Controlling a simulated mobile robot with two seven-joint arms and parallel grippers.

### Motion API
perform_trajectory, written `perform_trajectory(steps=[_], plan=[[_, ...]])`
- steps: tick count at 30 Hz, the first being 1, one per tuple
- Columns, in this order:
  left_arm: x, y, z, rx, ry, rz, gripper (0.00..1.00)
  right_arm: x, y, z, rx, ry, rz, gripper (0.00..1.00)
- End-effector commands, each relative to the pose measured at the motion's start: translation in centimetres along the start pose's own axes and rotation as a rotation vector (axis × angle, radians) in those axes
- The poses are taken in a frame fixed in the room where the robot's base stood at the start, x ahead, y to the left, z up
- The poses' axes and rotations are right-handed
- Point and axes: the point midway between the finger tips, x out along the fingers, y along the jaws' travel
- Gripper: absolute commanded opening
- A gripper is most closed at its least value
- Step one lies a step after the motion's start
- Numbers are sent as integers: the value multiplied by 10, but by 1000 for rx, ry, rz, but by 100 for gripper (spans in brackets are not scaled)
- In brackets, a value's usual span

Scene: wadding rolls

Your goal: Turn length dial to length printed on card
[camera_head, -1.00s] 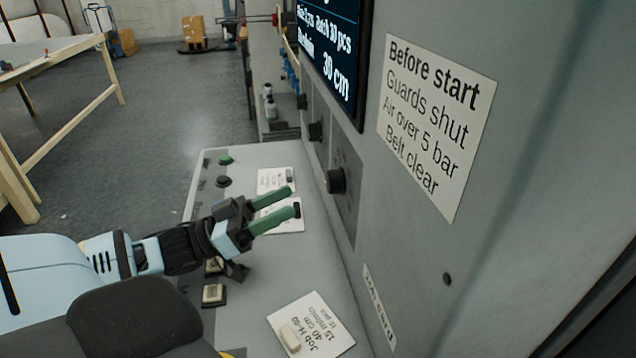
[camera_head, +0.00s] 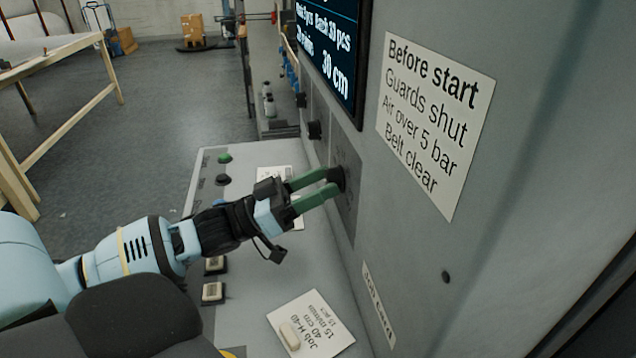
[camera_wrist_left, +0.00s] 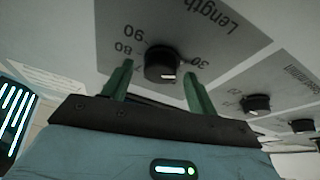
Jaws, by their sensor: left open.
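The black length dial (camera_head: 338,178) is on the grey machine panel; in the left wrist view the dial (camera_wrist_left: 162,64) sits under the word "Length", with "30", "80" and "90" readable around it. My left gripper (camera_head: 334,182) has its green fingers at the dial; in the left wrist view the open fingers (camera_wrist_left: 155,78) stand on either side of it, and I cannot tell whether they touch. The job card (camera_head: 310,325) lies on the ledge and reads "Job H-40", "40 cm", "15". The screen (camera_head: 335,60) shows "30 cm". My right gripper is not in view.
Other dials (camera_head: 315,130) are farther along the panel. A "Before start" sign (camera_head: 435,125) is on the panel. The ledge holds a green button (camera_head: 225,159), a black button (camera_head: 223,180) and white-topped switches (camera_head: 213,291). A pale block (camera_head: 289,336) lies on the job card.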

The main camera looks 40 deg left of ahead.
Motion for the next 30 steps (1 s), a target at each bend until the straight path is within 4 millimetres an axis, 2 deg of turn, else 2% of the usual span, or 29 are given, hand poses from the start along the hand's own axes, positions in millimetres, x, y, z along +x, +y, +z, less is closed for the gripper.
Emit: perform_trajectory(steps=[10,21,30], plan=[[2,0,0,0,0,0,58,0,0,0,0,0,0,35],[2,0,0,0,0,1,14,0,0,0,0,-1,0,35],[2,0,0,48,-3,21,14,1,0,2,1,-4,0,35]])
